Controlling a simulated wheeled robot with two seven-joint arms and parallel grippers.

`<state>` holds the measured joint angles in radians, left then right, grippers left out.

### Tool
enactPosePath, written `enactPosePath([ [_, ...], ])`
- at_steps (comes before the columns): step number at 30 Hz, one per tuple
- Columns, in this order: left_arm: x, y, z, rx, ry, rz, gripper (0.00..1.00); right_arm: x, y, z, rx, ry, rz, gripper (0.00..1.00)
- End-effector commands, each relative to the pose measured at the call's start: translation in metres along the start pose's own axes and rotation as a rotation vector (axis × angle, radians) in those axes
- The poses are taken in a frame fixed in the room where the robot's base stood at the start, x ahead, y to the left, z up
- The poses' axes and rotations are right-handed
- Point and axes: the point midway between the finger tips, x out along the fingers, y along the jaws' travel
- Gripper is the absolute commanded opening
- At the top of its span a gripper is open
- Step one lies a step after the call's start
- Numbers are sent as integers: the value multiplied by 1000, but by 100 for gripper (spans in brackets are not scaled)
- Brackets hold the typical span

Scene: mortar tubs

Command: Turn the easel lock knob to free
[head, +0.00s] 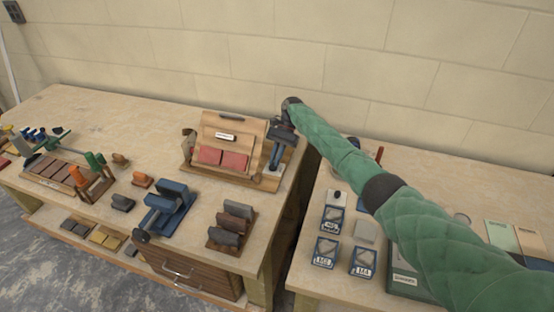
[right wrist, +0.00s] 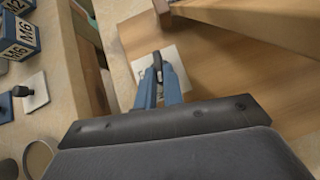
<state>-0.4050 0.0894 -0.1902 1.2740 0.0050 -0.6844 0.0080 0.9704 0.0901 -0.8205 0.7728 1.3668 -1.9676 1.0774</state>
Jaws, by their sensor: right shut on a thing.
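The wooden easel (head: 235,129) stands at the back of the left bench, with two red blocks (head: 222,158) on its front. My right gripper (head: 274,166) reaches down at the easel's right side, over a pale square plate (head: 284,172). In the right wrist view its blue fingers (right wrist: 159,82) are shut on a small dark upright piece, which looks like the lock knob (right wrist: 157,61), above the pale plate (right wrist: 177,66). The fingers hide much of the knob, and I cannot read its setting. My left gripper is not in view.
A blue vise-like tool (head: 172,203) and dark-topped wooden blocks (head: 232,220) stand in front of the easel. A gap separates the left bench from the right bench (head: 308,250), which holds blue labelled boxes (head: 327,250). A block wall stands close behind.

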Motion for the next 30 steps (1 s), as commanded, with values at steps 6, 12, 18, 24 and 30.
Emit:
enactPosePath([
  [6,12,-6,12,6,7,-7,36,-2,-3,2,-77,1,82,0],
  [12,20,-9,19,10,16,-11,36,0,-4,1,-119,0,122,0],
  [18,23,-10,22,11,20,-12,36,1,-4,0,-133,0,135,0],
  [24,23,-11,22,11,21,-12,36,1,-4,0,-134,1,135,0],
  [30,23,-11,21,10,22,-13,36,1,-4,0,-134,1,135,23],
])
